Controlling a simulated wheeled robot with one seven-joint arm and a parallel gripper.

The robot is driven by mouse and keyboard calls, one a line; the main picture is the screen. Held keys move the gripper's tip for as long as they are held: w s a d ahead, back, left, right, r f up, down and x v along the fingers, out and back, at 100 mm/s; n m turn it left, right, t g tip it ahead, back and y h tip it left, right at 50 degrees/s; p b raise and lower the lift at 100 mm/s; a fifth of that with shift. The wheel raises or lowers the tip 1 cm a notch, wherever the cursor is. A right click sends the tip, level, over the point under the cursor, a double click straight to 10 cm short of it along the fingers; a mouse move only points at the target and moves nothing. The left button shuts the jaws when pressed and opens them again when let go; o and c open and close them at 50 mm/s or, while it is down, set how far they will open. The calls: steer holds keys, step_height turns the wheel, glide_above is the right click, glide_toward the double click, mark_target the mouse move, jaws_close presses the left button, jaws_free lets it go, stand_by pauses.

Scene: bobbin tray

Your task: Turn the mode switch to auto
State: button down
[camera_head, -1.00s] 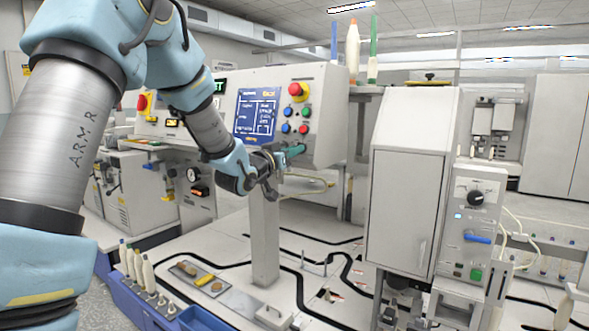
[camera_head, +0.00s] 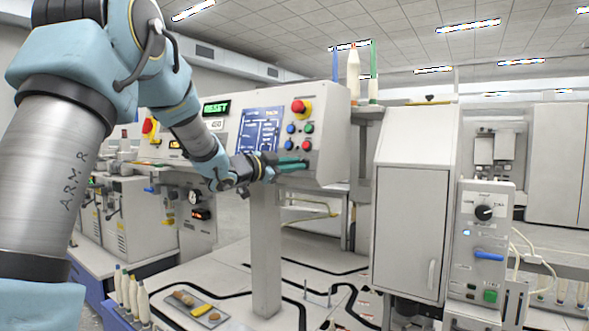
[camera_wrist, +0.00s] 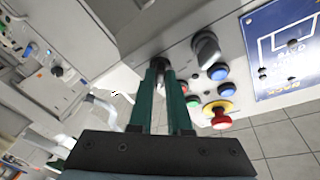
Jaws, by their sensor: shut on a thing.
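My gripper (camera_head: 305,164) reaches with green fingers to the lower part of the white control panel (camera_head: 335,135). In the wrist view, the fingertips (camera_wrist: 160,70) are shut on a small dark knob (camera_wrist: 158,68) on the panel face, which appears to be the mode switch. The fingers hide most of it, and I cannot read its setting or label. In the head view it is hidden behind the fingers. A second dark rotary knob (camera_wrist: 205,48) sits close beside it in the wrist view, apart from the fingers.
A red mushroom button (camera_head: 299,107) and several small blue, green and red buttons sit just above my fingers. A grey cabinet (camera_head: 415,200) and a box with a dial (camera_head: 484,212) stand to the right.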

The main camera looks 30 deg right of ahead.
steer(key=shift+m, duration=0.6)
steer(key=c, duration=0.9)
jaws_free()
steer(key=shift+o, duration=0.2)
steer(key=b+v, duration=0.1)
steer(key=v, duration=0.9)
steer(key=shift+a+b, duration=0.35)
steer(key=shift+a, duration=0.05)
steer(key=shift+r, duration=0.1)
